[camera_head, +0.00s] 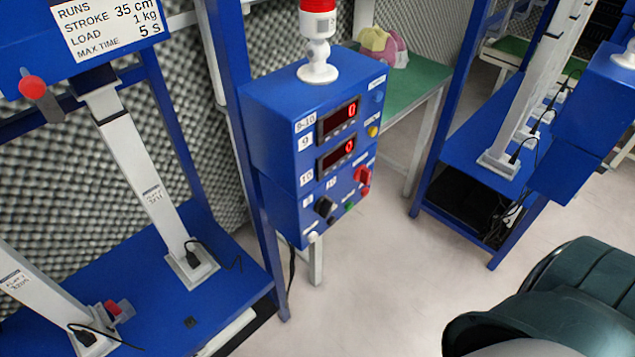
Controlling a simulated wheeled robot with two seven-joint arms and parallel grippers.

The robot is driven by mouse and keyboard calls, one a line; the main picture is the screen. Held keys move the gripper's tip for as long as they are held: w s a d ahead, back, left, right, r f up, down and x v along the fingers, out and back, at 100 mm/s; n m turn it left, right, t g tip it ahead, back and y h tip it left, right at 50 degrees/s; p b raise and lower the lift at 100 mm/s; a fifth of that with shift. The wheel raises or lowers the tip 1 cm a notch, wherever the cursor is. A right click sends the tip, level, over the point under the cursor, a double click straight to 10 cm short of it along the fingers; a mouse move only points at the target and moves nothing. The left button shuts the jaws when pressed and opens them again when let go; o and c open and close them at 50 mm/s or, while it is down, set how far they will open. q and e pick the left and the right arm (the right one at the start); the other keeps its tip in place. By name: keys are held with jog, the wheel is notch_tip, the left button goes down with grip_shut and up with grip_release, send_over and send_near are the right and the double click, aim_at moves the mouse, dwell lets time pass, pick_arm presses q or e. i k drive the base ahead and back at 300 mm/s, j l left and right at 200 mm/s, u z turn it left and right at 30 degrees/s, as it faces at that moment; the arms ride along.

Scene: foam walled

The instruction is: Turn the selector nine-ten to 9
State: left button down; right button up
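A blue control box (276,130) hangs on a blue post in the middle of the head view. Its front face has a label reading 9-10 and two displays, upper (338,120) and lower (336,155), each showing a red 0. A black selector knob (325,207) sits low on that face, with small white labels just above it. I cannot tell which label it points at. A red knob (363,175) sits to its right, near small red and green buttons. Neither of my grippers shows in the view.
A red and white beacon (318,45) stands on the box. Blue test frames stand left and right; the left one has white columns (150,185) and a blue base. A green table (410,85) is behind. A dark rounded shape fills the lower right. Pale floor (375,265) lies open below the box.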

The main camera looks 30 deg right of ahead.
aim_at(324, 205)
jog(key=l+u, duration=0.1)
jog(key=l, duration=0.3)
jog(key=k+l, duration=0.15)
jog(key=l, duration=0.25)
jog(key=l+u, duration=0.15)
jog(key=l, duration=0.25)
jog(key=k+l, duration=0.15)
jog(key=l, duration=0.25)
jog(key=k+l+u, duration=0.15)
jog(key=l, duration=0.65)
jog(key=k+l+u, duration=0.15)
jog(key=l, duration=0.2)
jog(key=k+l, duration=0.15)
jog(key=l, duration=0.25)
jog(key=u, duration=0.05)
